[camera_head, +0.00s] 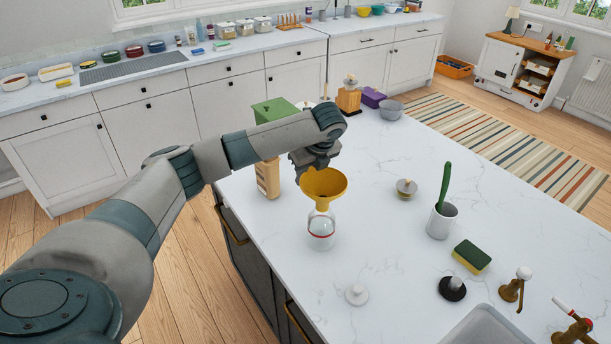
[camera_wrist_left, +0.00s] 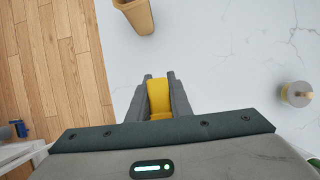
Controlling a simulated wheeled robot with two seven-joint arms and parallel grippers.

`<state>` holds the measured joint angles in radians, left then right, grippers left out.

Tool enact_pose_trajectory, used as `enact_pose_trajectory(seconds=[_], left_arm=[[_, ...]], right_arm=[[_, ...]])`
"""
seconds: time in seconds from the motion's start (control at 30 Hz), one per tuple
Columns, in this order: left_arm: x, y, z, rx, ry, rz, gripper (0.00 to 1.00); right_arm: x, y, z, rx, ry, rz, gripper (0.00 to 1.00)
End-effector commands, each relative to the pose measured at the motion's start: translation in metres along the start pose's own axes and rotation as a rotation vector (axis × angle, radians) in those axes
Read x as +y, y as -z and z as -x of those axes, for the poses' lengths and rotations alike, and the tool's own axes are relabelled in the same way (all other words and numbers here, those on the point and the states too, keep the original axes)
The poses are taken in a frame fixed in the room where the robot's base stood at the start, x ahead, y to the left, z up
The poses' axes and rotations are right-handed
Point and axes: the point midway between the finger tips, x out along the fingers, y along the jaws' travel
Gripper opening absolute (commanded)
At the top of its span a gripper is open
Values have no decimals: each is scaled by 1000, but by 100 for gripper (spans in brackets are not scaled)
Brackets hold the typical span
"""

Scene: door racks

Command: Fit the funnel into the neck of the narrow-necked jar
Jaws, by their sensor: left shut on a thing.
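The yellow funnel (camera_head: 323,186) is directly above the clear narrow-necked jar (camera_head: 321,232), which has a red band and stands upright on the white counter. The funnel's spout lines up with the jar's neck in the head view; I cannot tell whether it is inside the neck or just over it. My left gripper (camera_head: 312,168) comes from behind and is shut on the funnel's edge. In the left wrist view the yellow funnel part (camera_wrist_left: 158,95) sits between the two fingers (camera_wrist_left: 158,78), and the jar is hidden. My right gripper is not in view.
A white stopper (camera_head: 356,294) lies in front. To the right are a lidded small jar (camera_head: 405,188), a white cup (camera_head: 441,221) with a green handle, a sponge (camera_head: 471,257) and a black stopper (camera_head: 452,288). The sink is front right.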

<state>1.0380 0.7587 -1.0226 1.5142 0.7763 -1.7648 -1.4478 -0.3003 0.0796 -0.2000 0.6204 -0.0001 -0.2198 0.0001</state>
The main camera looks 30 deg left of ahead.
Motion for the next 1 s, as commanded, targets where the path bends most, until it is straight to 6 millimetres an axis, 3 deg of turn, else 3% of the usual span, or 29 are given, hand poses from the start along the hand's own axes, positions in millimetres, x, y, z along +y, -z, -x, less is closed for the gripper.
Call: enact_pose_trajectory(seconds=[1.0], left_arm=[[0, 0, 0, 0, 0, 0, 0]], right_arm=[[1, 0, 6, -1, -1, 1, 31]])
